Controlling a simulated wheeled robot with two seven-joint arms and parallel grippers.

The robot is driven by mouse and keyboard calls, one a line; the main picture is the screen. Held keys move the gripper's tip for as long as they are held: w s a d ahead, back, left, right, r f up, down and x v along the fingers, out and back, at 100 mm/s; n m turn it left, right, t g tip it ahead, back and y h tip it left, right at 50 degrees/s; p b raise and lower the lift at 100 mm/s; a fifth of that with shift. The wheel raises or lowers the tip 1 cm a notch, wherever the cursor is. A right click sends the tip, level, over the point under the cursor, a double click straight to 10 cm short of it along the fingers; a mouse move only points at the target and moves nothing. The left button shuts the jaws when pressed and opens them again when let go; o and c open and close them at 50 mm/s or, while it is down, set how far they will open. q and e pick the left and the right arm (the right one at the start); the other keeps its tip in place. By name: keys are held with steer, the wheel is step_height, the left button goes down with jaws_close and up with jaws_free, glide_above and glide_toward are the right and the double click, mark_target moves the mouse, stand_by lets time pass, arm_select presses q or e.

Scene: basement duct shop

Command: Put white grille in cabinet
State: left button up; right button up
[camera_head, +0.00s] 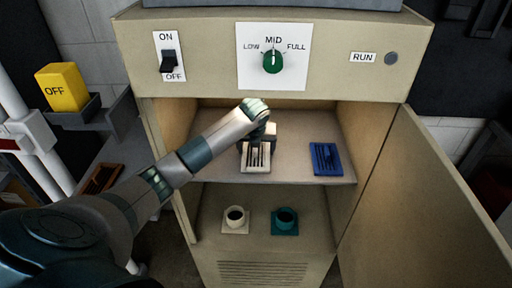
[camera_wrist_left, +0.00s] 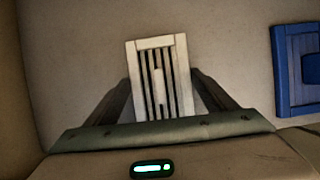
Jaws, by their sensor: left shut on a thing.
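The white grille (camera_head: 256,160) is inside the open cabinet (camera_head: 160,125), at the upper shelf (camera_head: 300,170). It also shows in the left wrist view (camera_wrist_left: 160,75), between the two dark fingers. My left gripper (camera_head: 258,142) reaches into the cabinet and is shut on the grille. Whether the grille touches the shelf cannot be told. A blue grille (camera_head: 326,158) lies on the same shelf to the right and shows in part in the left wrist view (camera_wrist_left: 298,70). My right gripper is in neither view.
The cabinet door (camera_head: 425,205) stands open on the right. The lower level holds a white round-collared piece (camera_head: 235,217) and a teal one (camera_head: 285,220). A switch (camera_head: 168,61) and a green dial (camera_head: 272,61) are above the opening. A yellow OFF block (camera_head: 62,87) is at left.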

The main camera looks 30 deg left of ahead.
mark_target(256, 151)
arm_select(q)
steer(key=shift+f, duration=0.15)
steer(key=o, duration=1.2)
steer(key=shift+c, duration=0.2)
steer(key=shift+r, duration=0.2)
steer(key=shift+s+d+r+b, duration=0.1)
steer(key=shift+s+r+b, duration=0.05)
steer(key=shift+r+b, duration=0.3)
steer(key=b+v, duration=0.1)
steer(key=v, duration=0.3)
steer(key=shift+d, duration=0.1)
steer(key=s+d+b, duration=0.3)
steer(key=s+d, duration=0.3)
steer(key=s, duration=0.4)
steer(key=shift+s+b, duration=0.15)
steer(key=shift+b, duration=0.15)
